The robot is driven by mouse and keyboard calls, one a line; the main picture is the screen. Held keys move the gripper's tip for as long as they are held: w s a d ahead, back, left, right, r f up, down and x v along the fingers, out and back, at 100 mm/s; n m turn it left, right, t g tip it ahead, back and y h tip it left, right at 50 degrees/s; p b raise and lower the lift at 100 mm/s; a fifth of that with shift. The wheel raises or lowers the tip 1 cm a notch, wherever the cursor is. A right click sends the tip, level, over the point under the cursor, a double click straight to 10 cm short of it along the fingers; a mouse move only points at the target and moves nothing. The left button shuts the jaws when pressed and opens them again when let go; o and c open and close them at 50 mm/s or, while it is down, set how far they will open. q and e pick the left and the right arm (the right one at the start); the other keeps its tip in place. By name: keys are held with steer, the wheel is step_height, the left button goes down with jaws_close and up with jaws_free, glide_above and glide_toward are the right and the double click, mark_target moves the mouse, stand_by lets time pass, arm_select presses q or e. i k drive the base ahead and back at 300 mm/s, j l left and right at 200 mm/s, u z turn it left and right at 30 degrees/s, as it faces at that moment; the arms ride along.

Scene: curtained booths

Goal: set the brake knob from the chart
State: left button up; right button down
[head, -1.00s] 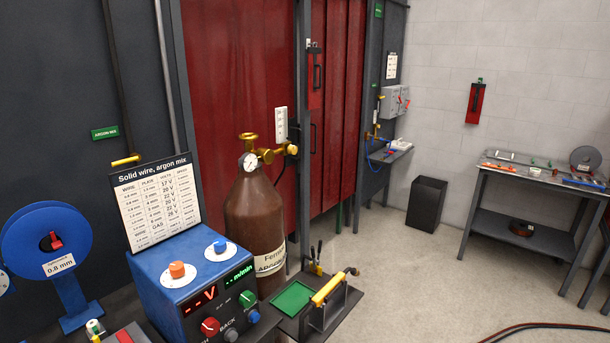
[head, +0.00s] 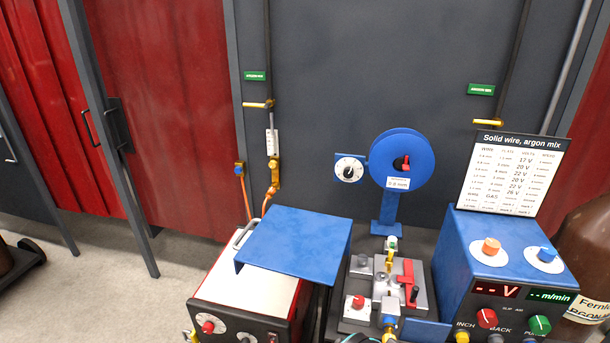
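The chart (head: 514,176), headed "Solid wire, argon mix", stands upright on top of the blue welding unit (head: 462,262) at the right. Its rows list wire, plate, volts and speed; the volts column is partly legible and the smaller print is not. A white dial with a black knob (head: 348,169), likely the brake knob, sits just left of the blue wire spool (head: 400,158). The dial's marks are too small to read. The spool has a red hub piece and a label that seems to read 0.8 mm. Neither of my grippers shows.
A wire feeder with a red lever (head: 408,280) and a small red knob (head: 358,302) sit below the spool. A blue-topped machine (head: 295,247) stands left of them. A brown gas cylinder (head: 588,260) is at the right edge.

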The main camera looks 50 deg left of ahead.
mark_target(348, 173)
steer(key=u, duration=1.45)
